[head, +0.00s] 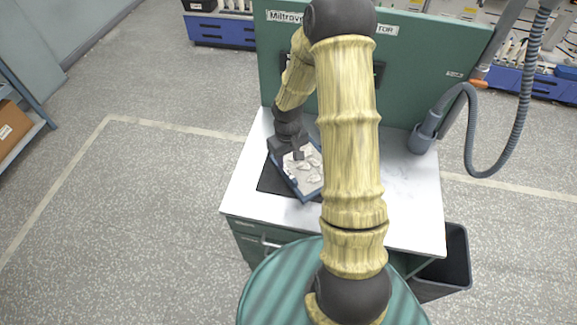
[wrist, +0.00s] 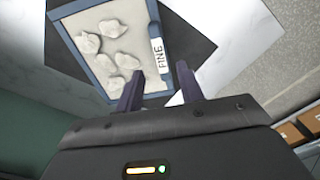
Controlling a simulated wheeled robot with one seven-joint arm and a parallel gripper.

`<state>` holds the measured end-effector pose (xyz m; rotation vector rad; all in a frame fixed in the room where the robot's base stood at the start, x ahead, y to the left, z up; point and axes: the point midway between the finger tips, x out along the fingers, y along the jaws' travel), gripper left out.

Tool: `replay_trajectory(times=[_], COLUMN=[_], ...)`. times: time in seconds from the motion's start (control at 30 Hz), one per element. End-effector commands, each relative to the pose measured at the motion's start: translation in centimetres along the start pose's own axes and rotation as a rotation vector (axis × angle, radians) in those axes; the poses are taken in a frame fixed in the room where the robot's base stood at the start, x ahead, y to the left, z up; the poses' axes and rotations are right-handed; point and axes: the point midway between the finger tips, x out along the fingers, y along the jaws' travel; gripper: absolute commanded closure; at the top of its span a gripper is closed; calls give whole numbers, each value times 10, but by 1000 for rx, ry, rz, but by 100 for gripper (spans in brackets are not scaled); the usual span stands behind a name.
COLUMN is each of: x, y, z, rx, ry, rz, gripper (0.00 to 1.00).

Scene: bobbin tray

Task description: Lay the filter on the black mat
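The filter (head: 284,178) is a flat blue frame with a pale mesh face that carries several whitish lumps. It lies turned at an angle over the black mat (head: 270,181), which shows beside it. In the wrist view the filter (wrist: 80,61) has a white "FINE" label near its right side, and dark mat (wrist: 192,32) shows on both sides. My gripper (head: 296,154) is at the filter's far end. In the wrist view my gripper's fingers (wrist: 160,84) are apart on either side of the frame near the label corner, with visible gaps. Contact under the filter is hidden.
The white bench top (head: 405,195) is clear to the right. A green back panel (head: 430,60) rises behind it. A grey hose nozzle (head: 424,135) stands at the back right. A dark bin (head: 445,268) is beside the bench. My arm covers part of the bench.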

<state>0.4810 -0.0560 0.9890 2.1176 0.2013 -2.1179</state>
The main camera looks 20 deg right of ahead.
Motion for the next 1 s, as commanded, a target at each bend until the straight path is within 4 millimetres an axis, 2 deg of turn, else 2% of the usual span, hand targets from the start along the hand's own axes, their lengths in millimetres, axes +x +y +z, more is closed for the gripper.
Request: replay_trajectory(times=[0.2,0.33,1.0], x=[-38,-52,-57], y=[1,1,0], z=[-1,0,1], rx=[4,4,3], ry=[4,3,1], rz=[1,1,1], gripper=[62,62,62])
